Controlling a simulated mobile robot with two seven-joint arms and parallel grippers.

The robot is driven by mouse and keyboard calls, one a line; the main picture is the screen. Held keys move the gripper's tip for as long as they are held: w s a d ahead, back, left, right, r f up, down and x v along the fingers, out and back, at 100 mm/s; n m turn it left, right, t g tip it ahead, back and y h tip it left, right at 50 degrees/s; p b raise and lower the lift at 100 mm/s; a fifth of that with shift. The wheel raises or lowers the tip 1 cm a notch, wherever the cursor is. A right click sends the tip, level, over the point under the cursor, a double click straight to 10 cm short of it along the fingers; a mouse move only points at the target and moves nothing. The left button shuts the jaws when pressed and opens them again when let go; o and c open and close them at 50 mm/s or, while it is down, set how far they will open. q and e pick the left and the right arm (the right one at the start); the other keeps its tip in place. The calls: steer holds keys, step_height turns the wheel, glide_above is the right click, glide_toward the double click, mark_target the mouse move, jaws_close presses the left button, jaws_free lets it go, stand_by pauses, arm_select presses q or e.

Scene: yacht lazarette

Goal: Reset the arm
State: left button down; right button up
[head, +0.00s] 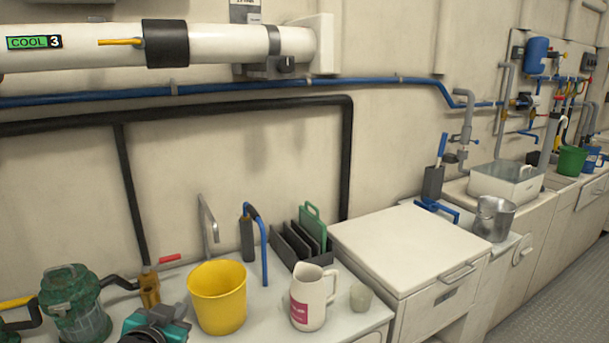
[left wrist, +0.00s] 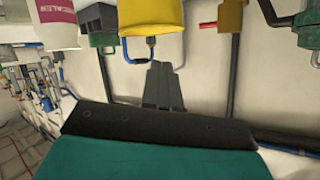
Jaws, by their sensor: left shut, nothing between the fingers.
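My left gripper (head: 172,312) is at the bottom edge of the head view, teal and dark grey, low in front of the counter and left of the yellow bucket (head: 217,297). In the left wrist view its dark fingers (left wrist: 162,72) are together with nothing between them. That view looks upside down, with the yellow bucket (left wrist: 150,15) at its top beyond the fingers. My right gripper is in neither view.
On the counter stand a green lantern-like housing (head: 75,303), a white jug (head: 310,298), a small cup (head: 361,297) and a dark rack (head: 295,245). A white lidded chest (head: 405,245) is to the right. Pipes (head: 230,45) run along the wall above.

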arm_select(q)
steer(key=s+d+f+g+h, duration=0.1)
steer(key=s+d+f, duration=0.2)
steer(key=s+f, duration=0.6)
steer(key=s+d+f+g+h, duration=0.1)
steer(key=s+d+f, duration=0.2)
steer(key=s+f, duration=0.5)
steer(key=s, duration=0.5)
steer(key=shift+s+f+g, duration=0.15)
steer(key=shift+f+g, duration=0.25)
